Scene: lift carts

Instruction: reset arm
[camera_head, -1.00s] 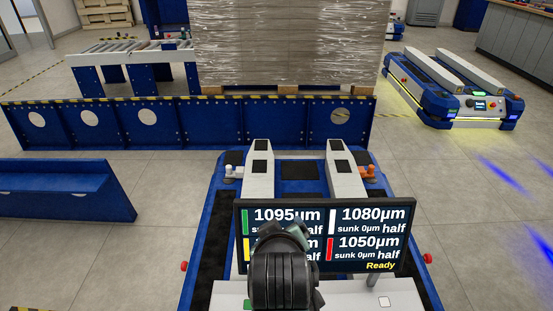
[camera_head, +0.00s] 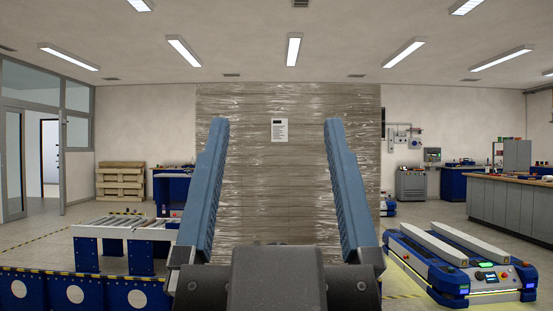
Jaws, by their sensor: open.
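My gripper (camera_head: 273,130) is raised in front of the camera, its two long blue fingers pointing up and spread wide apart. It is open, with nothing between the fingers. The dark grey gripper body (camera_head: 278,280) fills the bottom middle. Behind the fingers stands a tall wrapped pallet load (camera_head: 276,190) with a small white label.
A blue lift cart (camera_head: 455,262) with two pale forks stands at the right. A roller conveyor (camera_head: 125,227) and a blue barrier (camera_head: 75,292) are at the left. Stacked pallets (camera_head: 120,180) stand by the back wall. A grey counter (camera_head: 510,205) is at the far right.

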